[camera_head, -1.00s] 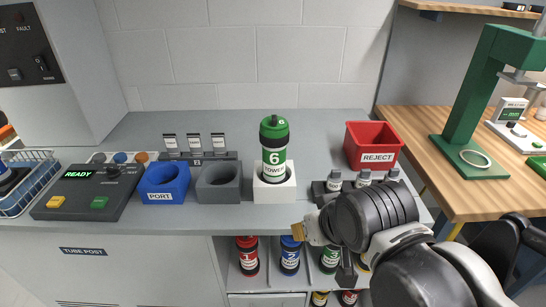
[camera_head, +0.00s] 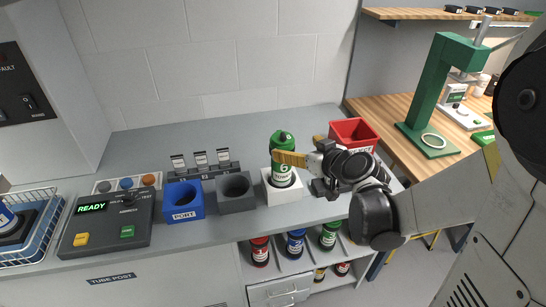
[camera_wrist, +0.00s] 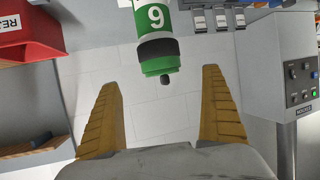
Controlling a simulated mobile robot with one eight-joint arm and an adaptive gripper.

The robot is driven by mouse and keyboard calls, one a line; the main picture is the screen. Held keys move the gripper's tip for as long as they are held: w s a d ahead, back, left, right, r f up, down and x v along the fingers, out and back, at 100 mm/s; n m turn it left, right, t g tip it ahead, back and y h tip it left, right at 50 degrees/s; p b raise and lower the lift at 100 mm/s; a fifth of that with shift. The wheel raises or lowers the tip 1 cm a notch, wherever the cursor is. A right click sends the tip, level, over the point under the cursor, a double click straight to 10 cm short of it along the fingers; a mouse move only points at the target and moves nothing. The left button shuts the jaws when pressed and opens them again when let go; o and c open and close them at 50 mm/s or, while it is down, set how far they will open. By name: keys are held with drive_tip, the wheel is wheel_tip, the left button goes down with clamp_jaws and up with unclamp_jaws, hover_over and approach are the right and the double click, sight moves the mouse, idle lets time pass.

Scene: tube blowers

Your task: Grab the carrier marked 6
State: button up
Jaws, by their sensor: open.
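The green carrier marked 6 (camera_head: 282,140), with black bands, stands upright in a white square holder (camera_head: 286,194) on the grey bench. My gripper (camera_head: 295,149) is open at the carrier's right side, with one yellow finger crossing in front of the carrier in the head view. In the wrist view the picture is upside down. There the carrier (camera_wrist: 158,48) shows its 6 and its capped end, beyond the fingertips and roughly between them. My open gripper (camera_wrist: 160,80) has nothing between its fingers there. The carrier's lower end is cut off in that view.
The blue PORT block (camera_head: 183,201) and a grey block (camera_head: 235,192) stand left of the holder. A red REJECT bin (camera_head: 354,132) is behind my gripper to the right. Other carriers (camera_head: 295,244) stand on the shelf below. A control box (camera_head: 105,222) sits at left.

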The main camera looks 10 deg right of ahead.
sight(291, 145)
drive_tip(key=x, duration=0.4)
drive_tip(key=shift+f+b, duration=0.15)
drive_tip(key=shift+b, duration=0.2)
drive_tip(key=b+x, duration=0.1)
drive_tip(key=x, duration=0.1)
drive_tip(key=b+x, duration=0.1)
drive_tip(key=x, duration=0.2)
drive_tip(key=shift+a+f, duration=0.1)
drive_tip(key=shift+f, duration=0.25)
drive_tip(key=shift+s+r, duration=0.1)
drive_tip(key=shift+s, duration=0.05)
drive_tip(key=c, duration=1.5)
